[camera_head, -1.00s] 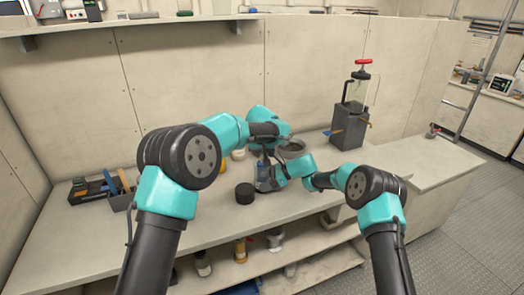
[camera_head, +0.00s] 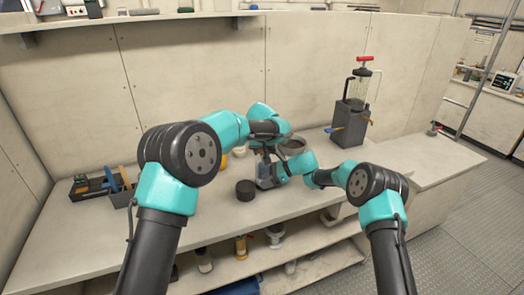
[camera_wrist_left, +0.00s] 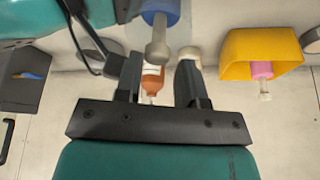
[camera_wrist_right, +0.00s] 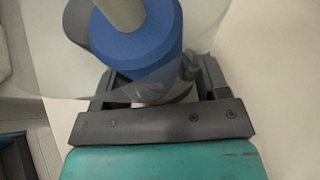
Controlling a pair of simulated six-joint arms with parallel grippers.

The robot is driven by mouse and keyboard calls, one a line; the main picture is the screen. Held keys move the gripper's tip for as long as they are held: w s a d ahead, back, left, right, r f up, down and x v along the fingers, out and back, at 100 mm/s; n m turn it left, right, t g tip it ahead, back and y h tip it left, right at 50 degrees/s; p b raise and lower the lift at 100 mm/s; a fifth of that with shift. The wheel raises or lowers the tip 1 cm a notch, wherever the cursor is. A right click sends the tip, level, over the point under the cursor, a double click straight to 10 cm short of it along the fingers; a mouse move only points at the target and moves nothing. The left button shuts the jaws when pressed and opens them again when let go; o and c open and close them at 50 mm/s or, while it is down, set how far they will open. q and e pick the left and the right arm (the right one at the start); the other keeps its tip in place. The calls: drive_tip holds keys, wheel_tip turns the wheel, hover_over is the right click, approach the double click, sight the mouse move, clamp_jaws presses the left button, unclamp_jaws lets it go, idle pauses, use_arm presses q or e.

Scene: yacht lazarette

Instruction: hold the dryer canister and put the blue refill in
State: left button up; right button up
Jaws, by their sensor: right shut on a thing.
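The clear dryer canister (camera_head: 264,180) stands upright at the bench's middle, with my right gripper (camera_head: 274,176) shut on it from the right. In the right wrist view the blue refill (camera_wrist_right: 140,45) sits within the clear canister wall, its pale stem (camera_wrist_right: 122,10) pointing up; how deep it sits is hard to tell. My left gripper (camera_wrist_left: 158,75) is above the canister. In the left wrist view its fingers are apart, with the refill's stem end (camera_wrist_left: 157,55) between the tips and a gap each side. A dark round cap (camera_head: 245,190) lies left of the canister.
A tool tray (camera_head: 88,190) stands at the bench's left. A grey pump stand (camera_head: 349,124) with a red handle is at back right. A yellow container (camera_wrist_left: 238,55) shows in the left wrist view. The front left bench is clear.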

use_arm(q)
drive_tip(key=shift+s+d, duration=0.15)
drive_tip(key=shift+d, duration=0.25)
use_arm(e)
drive_tip(key=shift+s+a, duration=0.1)
drive_tip(key=shift+a, duration=0.25)
use_arm(q)
drive_tip(key=v, duration=1.2)
drive_tip(key=shift+a, duration=0.4)
use_arm(e)
drive_tip(key=shift+d, duration=0.25)
drive_tip(key=o, duration=0.9)
drive_tip(key=v, duration=1.2)
